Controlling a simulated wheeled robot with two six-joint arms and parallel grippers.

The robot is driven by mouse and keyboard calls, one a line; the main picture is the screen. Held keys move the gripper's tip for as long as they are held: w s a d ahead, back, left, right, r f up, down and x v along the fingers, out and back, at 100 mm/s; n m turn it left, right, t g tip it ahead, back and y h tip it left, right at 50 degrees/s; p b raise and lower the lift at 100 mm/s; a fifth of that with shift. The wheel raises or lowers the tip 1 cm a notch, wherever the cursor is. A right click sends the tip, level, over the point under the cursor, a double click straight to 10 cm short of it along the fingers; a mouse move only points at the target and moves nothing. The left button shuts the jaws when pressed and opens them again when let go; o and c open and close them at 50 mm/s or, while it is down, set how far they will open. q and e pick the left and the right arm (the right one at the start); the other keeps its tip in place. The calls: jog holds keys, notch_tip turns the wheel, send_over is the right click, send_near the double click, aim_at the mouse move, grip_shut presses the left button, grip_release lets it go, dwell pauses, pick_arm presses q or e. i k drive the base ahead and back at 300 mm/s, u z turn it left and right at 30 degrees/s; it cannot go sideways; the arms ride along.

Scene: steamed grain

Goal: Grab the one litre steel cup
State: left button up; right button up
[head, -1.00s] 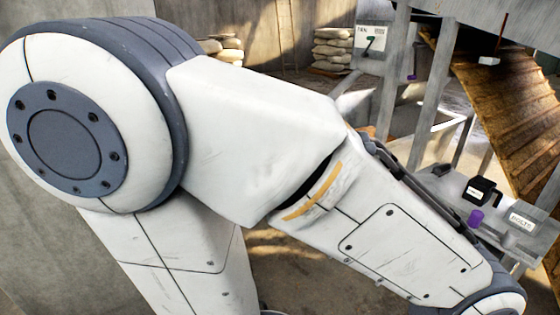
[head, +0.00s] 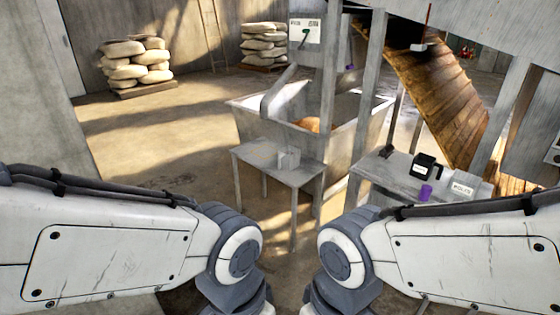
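I cannot make out the one litre steel cup for certain. On the grey bench (head: 385,175) at right stand a black jug (head: 425,166) with a pale label and a small purple cup (head: 426,193). A labelled pale sign or box (head: 463,188) is beside them. My two arms come in from left and right and bend downward; both grippers are below the picture.
A large grey hopper (head: 362,140) with brown contents stands behind the low table. A slatted wooden chute (head: 440,90) slopes down behind the bench. Grey posts rise around the bench. Sacks (head: 135,65) are stacked at the back left. The floor at left is clear.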

aim_at(288, 156)
jog(key=z, duration=0.15)
jog(key=i, duration=1.6)
jog(key=u, duration=0.2)
jog(key=i, duration=1.85)
jog(key=u, duration=0.45)
